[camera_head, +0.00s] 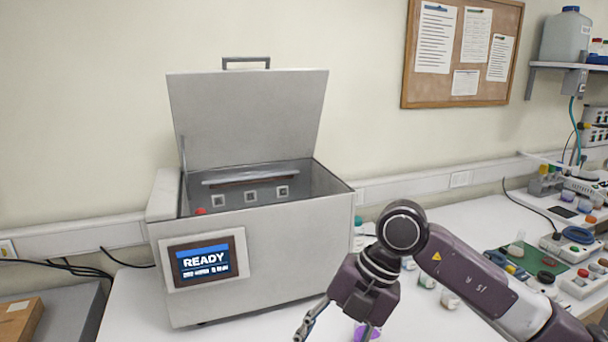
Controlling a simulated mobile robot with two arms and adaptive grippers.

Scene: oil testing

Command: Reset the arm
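My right arm comes in from the lower right and bends down in front of the bench. My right gripper (338,332) points down at the bottom edge of the view. My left gripper is not in view. A grey metal test machine (262,262) stands on the bench with its lid (248,118) raised. Its screen (205,262) reads READY.
Small bottles (449,299) stand behind my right arm on the white bench (484,215). Instruments and a green mat (533,262) fill the right side. A shelf (566,67) with a jug is at upper right. A brown box (20,318) lies at lower left.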

